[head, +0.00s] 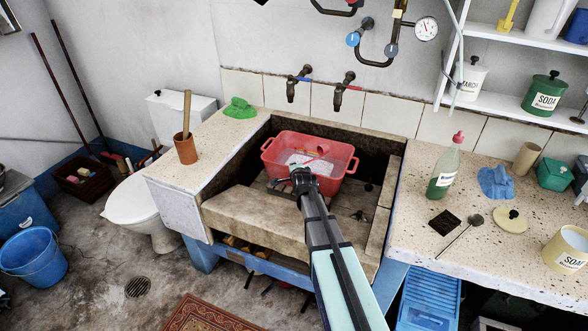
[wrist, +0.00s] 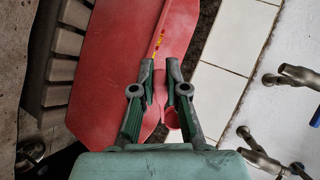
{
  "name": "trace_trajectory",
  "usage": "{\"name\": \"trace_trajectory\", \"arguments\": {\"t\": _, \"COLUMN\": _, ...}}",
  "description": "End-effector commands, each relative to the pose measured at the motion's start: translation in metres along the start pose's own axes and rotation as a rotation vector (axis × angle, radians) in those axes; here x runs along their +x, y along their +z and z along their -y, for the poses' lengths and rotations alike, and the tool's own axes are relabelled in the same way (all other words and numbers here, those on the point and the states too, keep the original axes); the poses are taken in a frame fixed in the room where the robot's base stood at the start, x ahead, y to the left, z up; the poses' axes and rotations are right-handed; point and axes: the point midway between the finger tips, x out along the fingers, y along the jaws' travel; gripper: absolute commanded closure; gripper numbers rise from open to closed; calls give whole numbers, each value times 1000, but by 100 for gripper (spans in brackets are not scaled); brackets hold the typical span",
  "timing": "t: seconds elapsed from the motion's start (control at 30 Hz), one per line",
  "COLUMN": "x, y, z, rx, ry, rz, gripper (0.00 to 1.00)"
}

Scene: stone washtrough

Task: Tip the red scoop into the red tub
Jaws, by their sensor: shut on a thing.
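The red tub (head: 338,163) sits in the stone trough below the taps. Something whitish (head: 300,160) shows inside it; I cannot tell what it is. A small red piece at the tub's middle looks like part of the red scoop (head: 320,150), but it blends with the tub. My gripper (head: 300,180) is at the tub's near side. The scoop's contents are hidden.
Two taps (head: 343,88) stick out of the wall above the trough. The left ledge holds a brown pot (head: 186,149) with a stick and a green cloth (head: 239,108). The right counter holds a green bottle (head: 445,170), a blue cloth (head: 495,183) and a ladle (head: 470,225).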

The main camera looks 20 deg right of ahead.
Motion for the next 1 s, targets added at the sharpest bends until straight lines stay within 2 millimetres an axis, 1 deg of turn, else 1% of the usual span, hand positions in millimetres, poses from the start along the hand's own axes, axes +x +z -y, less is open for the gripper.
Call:
{"name": "trace_trajectory", "arguments": {"t": 0.27, "x": 0, "y": -1, "z": 4, "rx": -20, "ry": -7, "rz": -12, "gripper": 100}}
{"name": "trace_trajectory", "arguments": {"t": 0.53, "x": 1, "y": 1, "z": -2, "rx": -45, "ry": -19, "rz": -22, "gripper": 100}}
{"name": "trace_trajectory", "arguments": {"t": 0.77, "x": 2, "y": 1, "z": -6, "rx": -21, "ry": -11, "rz": -14, "gripper": 100}}
{"name": "trace_trajectory", "arguments": {"t": 0.97, "x": -1, "y": 0, "z": 1, "rx": 32, "ry": 8, "rz": 19, "gripper": 100}}
{"name": "trace_trajectory", "arguments": {"t": 1.0, "x": -3, "y": -2, "z": 8, "rx": 62, "ry": 20, "rz": 33, "gripper": 100}}
